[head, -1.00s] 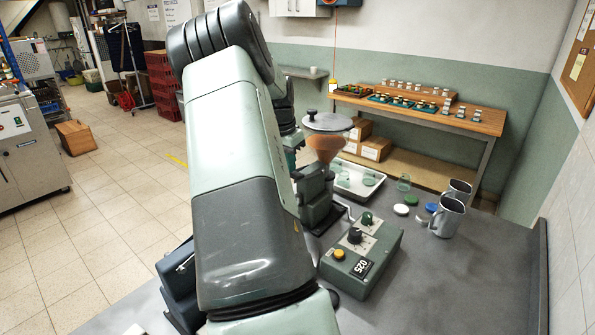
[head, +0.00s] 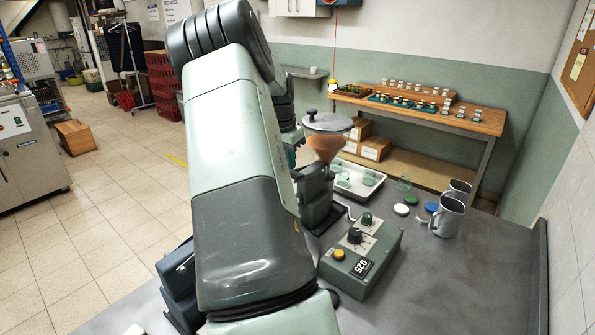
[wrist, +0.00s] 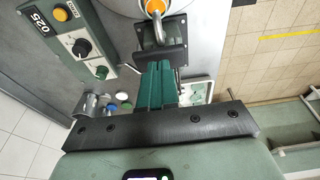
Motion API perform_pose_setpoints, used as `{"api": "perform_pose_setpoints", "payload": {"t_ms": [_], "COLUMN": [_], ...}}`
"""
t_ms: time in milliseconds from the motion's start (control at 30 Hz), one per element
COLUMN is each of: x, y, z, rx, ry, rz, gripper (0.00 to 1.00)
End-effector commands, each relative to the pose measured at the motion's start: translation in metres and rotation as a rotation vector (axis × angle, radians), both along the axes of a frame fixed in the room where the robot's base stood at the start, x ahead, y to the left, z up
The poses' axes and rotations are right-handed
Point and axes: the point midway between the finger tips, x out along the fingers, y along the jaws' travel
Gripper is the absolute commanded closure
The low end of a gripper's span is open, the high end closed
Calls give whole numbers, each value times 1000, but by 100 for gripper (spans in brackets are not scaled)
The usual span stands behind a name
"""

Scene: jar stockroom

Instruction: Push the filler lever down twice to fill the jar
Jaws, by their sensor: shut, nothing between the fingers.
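The filler (head: 318,200) stands on the bench just right of my arm in the head view, under an orange-brown hopper (head: 326,147) with a round grey lid. A pale bent rod (head: 345,210), perhaps its lever, shows low at its right side. My gripper (wrist: 160,66) is shut and empty in the wrist view, its green fingers close to the dark filler part (wrist: 160,52). I cannot tell whether they touch the lever. My arm hides my gripper in the head view; I cannot make out the jar being filled.
A control box (head: 362,262) marked 025 stands at the front right of the filler. A white tray (head: 350,190) with glass jars lies behind. Loose lids (head: 401,210) and metal mugs (head: 447,218) stand right. The front right bench is clear.

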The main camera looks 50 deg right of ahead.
Motion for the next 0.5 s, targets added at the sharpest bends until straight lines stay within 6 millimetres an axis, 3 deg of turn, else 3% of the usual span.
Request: {"api": "perform_pose_setpoints", "payload": {"t_ms": [500], "x": [0], "y": [0], "z": [47], "rx": [-2], "ry": [-2], "rz": [0], "gripper": [100]}}
